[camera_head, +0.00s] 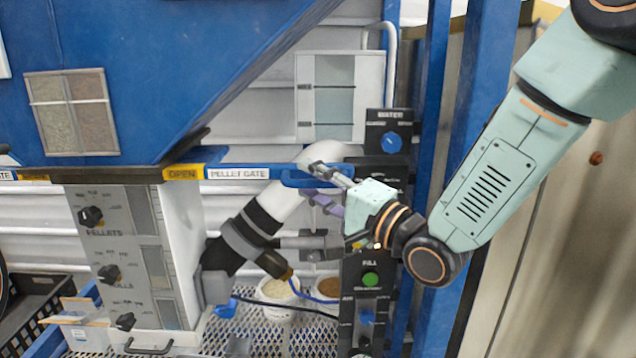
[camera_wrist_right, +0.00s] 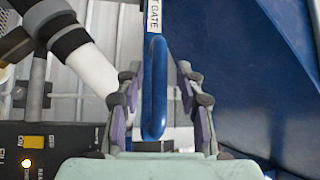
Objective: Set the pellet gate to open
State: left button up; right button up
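The pellet gate's flat bar carries a white PELLET GATE label (camera_head: 238,173) and, left of it, a yellow OPEN label (camera_head: 183,172), under the blue hopper. A blue loop handle (camera_head: 290,182) is at the bar's right end. My right gripper (camera_head: 319,183) is at this handle, coming from the right. In the right wrist view the handle (camera_wrist_right: 155,95) runs between the two fingers of my right gripper (camera_wrist_right: 161,95), with gaps visible on both sides. The fingers are open. My left gripper is not in view.
The blue hopper (camera_head: 150,70) hangs above the bar. A control box (camera_head: 145,250) with knobs stands below left. A black panel with a WATER knob (camera_head: 391,142) and green button (camera_head: 370,279) is close behind my right gripper. A white pipe (camera_head: 285,200) runs below the handle.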

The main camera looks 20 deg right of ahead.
jog(key=shift+d+v, duration=0.2)
jog(key=shift+v, duration=3.05)
jog(key=shift+s+d, duration=0.25)
jog(key=shift+s, duration=0.25)
jog(key=shift+a, duration=0.2)
jog(key=shift+d, duration=0.15)
